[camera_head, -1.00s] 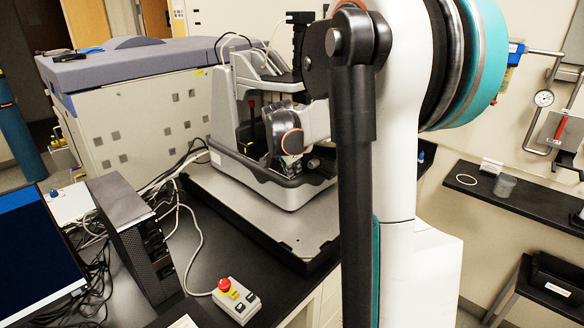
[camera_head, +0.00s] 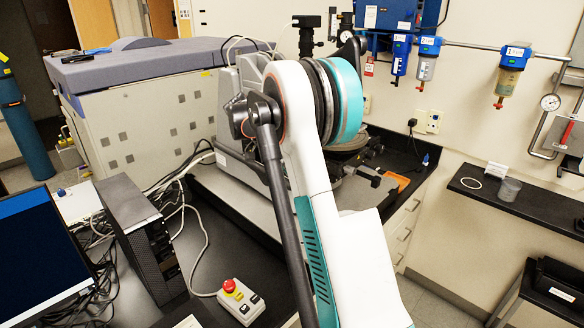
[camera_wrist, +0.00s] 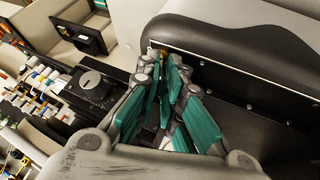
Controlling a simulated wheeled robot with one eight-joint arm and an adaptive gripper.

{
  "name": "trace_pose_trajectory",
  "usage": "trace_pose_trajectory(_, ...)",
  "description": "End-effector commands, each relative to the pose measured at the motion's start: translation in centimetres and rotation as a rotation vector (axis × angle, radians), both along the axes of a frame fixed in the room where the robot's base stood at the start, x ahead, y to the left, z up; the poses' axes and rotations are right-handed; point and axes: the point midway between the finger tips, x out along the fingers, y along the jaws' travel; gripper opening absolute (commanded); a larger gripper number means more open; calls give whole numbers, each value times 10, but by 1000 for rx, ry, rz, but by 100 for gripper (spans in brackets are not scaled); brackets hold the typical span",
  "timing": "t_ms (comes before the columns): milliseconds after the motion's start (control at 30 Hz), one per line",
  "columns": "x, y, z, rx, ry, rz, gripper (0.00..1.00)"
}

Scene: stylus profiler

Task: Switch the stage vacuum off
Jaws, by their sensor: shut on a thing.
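In the wrist view, my gripper (camera_wrist: 166,70) has its teal-padded fingers close together against the dark base of the profiler (camera_wrist: 245,65). They are shut on a small part that is mostly hidden between them; a yellowish bit (camera_wrist: 157,50) shows at the tips. I take this part to be the stage vacuum switch, but its position and any label cannot be read. In the head view the profiler (camera_head: 228,92) stands on its bench, partly covered by my arm, and my gripper is hidden.
A black box with a round knob (camera_wrist: 93,86) lies left of my fingers in the wrist view. In the head view, an orange item (camera_head: 397,182) lies right of the profiler. A red-button control box (camera_head: 240,300) and a computer tower (camera_head: 137,236) stand on the front bench.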

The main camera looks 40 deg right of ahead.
Motion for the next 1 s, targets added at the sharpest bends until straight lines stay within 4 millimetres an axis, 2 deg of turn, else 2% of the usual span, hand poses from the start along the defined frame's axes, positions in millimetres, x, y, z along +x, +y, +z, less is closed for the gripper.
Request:
trace_pose_trajectory(300,5,0,-2,-8,100,1,0)
trace_pose_trajectory(767,5,0,-2,-9,115,1,0)
trace_pose_trajectory(833,5,0,-2,-9,115,1,16)
trace_pose_trajectory(1000,5,0,-2,-10,115,0,16)
